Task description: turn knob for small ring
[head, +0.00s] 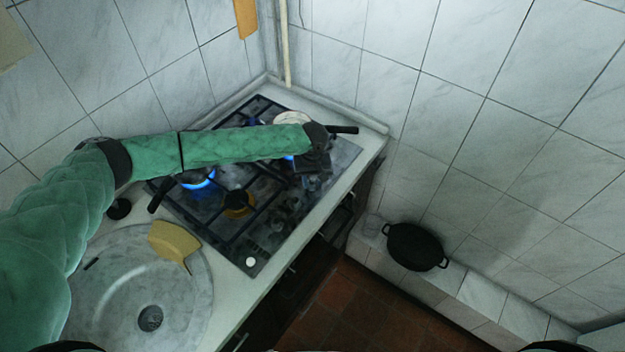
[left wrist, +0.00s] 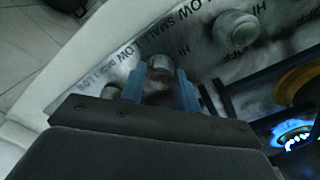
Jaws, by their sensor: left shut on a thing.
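The gas hob (head: 285,205) has a grey panel with round metal knobs along its front edge. In the left wrist view, a silver knob (left wrist: 160,70) sits between the two blue fingers of my left gripper (left wrist: 160,88), which is shut on it. Printed words including LOW, SMALL and HI show beside it. In the head view my left gripper (head: 313,180) is over the right end of the knob panel and hides the knob. A small burner flame (left wrist: 292,134) burns blue. My right gripper is in neither view.
A pale pan (head: 291,117) stands at the back. Blue flame (head: 203,180) shows beneath my arm. A black pot (head: 415,246) is at right.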

